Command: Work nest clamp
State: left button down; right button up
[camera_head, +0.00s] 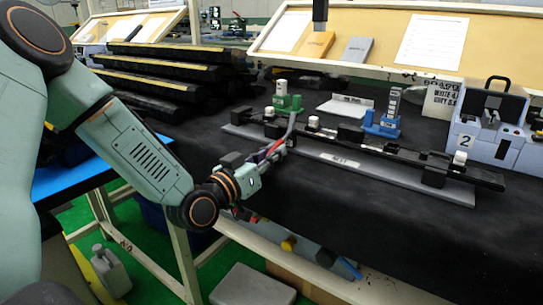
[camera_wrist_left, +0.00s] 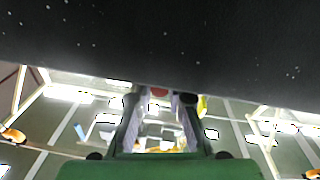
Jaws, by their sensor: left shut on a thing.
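The nest (camera_head: 345,160) is a long grey plate bearing a black trim strip on the dark table. A green clamp (camera_head: 287,102) stands at its left part, and a blue clamp (camera_head: 382,126) stands further right with its grey lever upright. My left gripper (camera_head: 271,152) is at the front edge of the nest, before the green clamp, shut on what looks like the red-gripped clamp handle (camera_head: 277,146). In the left wrist view a red round end (camera_wrist_left: 159,92) shows between the fingertips. The exact contact is hard to see. My right gripper is not in view.
Black trim strips (camera_head: 165,75) are stacked at the back left. A blue-grey case marked 2 (camera_head: 487,130) stands at the right. A sloped board (camera_head: 400,35) with papers runs along the back. The table right of my gripper, before the nest, is clear.

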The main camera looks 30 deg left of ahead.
aim_at(272, 150)
pick_arm(q)
jog(key=c, duration=1.3)
grip_release()
jog(key=shift+r, duration=5)
jog(key=shift+s+f, duration=0.1)
